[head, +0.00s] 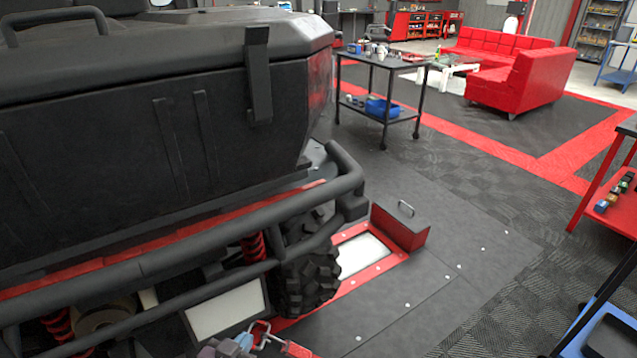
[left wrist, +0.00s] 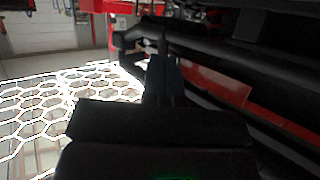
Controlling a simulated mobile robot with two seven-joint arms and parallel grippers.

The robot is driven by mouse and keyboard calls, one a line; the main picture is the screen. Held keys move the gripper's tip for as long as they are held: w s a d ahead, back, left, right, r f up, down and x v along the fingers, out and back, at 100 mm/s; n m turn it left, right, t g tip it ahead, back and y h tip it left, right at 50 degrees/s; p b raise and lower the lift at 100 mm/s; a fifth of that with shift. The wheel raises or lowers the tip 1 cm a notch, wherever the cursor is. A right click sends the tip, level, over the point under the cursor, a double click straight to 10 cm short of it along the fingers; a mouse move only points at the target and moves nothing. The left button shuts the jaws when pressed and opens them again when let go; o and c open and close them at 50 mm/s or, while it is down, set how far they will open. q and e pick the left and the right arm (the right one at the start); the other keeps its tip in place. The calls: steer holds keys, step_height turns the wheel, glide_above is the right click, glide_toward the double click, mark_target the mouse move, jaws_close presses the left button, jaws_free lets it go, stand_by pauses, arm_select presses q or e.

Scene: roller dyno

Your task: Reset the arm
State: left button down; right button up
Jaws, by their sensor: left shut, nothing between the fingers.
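My left gripper (left wrist: 164,62) shows in the left wrist view as two dark fingers side by side, shut with nothing between them. Its dark body fills the lower middle of that view. A black tubular bar (left wrist: 215,55) runs behind and to the right of the fingertips; I cannot tell whether they touch it. In the head view I cannot clearly make out the left gripper. My right gripper is in neither view.
A black vehicle with a cargo box (head: 130,130), bumper bar (head: 180,235) and knobby tyre (head: 310,275) fills the left. A cart (head: 385,65) and red sofa (head: 525,80) stand farther back. Floor right of the vehicle is mostly clear.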

arm_select(q)
steer(key=s+a+f+n+g+y+p, duration=0.1)
steer(key=s+a+y, duration=0.1)
steer(key=s+a, duration=0.4)
steer(key=s+a+f+n+y, duration=0.2)
steer(key=s+a, duration=0.4)
steer(key=s, duration=0.7)
steer(key=shift+f+g+p, duration=0.15)
steer(key=shift+g+p, duration=0.2)
steer(key=shift+g, duration=0.05)
steer(key=shift+s+a, duration=0.1)
